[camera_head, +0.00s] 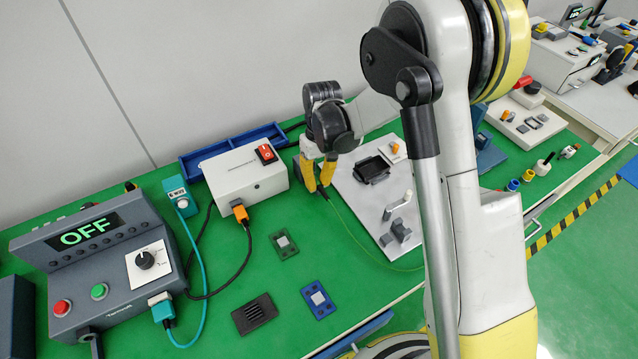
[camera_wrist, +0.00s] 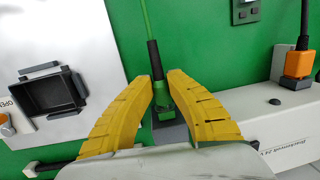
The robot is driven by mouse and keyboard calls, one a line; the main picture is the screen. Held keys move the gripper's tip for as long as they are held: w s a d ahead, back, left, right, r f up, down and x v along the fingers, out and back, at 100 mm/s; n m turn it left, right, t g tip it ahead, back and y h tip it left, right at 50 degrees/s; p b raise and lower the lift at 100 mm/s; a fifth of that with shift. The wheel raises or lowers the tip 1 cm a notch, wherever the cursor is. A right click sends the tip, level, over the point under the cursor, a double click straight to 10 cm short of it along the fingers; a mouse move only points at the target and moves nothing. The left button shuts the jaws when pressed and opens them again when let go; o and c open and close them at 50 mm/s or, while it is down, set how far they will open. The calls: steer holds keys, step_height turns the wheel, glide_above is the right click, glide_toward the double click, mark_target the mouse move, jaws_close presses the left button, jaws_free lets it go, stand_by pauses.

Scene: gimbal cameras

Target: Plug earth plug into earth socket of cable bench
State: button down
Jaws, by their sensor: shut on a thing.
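My gripper (camera_head: 318,186) has two yellow fingers and is low over the green bench (camera_head: 275,212), between the white box and the pale panel. In the wrist view my gripper (camera_wrist: 161,82) is shut on the earth plug (camera_wrist: 164,104), which has a green body and a black sleeve. A thin green cable (camera_wrist: 146,22) runs from the sleeve. A grey block (camera_wrist: 172,134) lies directly behind the plug in the wrist view; it may be the earth socket. I cannot tell whether the plug is inside it or only in front of it.
A white box (camera_head: 240,176) with a red switch stands close left of my gripper. An orange plug (camera_head: 240,211) sits at its front. The pale panel (camera_head: 352,205) with a black square holder (camera_head: 371,168) is close right. A blue tray (camera_head: 225,150) lies behind.

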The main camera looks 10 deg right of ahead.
steer(key=shift+w+a, duration=0.15)
steer(key=shift+w, duration=0.15)
steer(key=c, duration=1.4)
jaws_free()
steer(key=shift+o, duration=0.2)
step_height(320, 180, up, 12)
steer(key=w, duration=0.1)
steer(key=shift+w+d, duration=0.25)
steer(key=shift+d, duration=0.05)
